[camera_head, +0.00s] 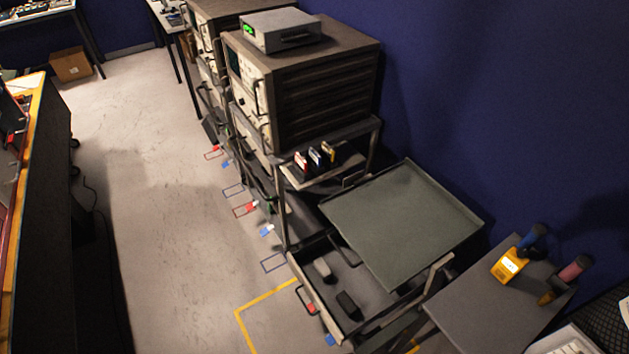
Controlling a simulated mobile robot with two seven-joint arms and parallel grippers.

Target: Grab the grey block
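A small light grey block (323,270) lies in an open drawer (308,285) at the lower middle of the head view. A dark, nearly black block (348,305) lies in the same drawer, nearer to me and apart from the grey one. A grey-green tray top (400,215) sits above and behind the drawer and covers its back right part. Neither of my grippers is in view.
A rack of instruments (310,95) stands behind the drawer, with small coloured items (315,160) on its shelf. A dark table (480,305) with a yellow meter (509,265) is at right. Open floor (170,220) lies to the left.

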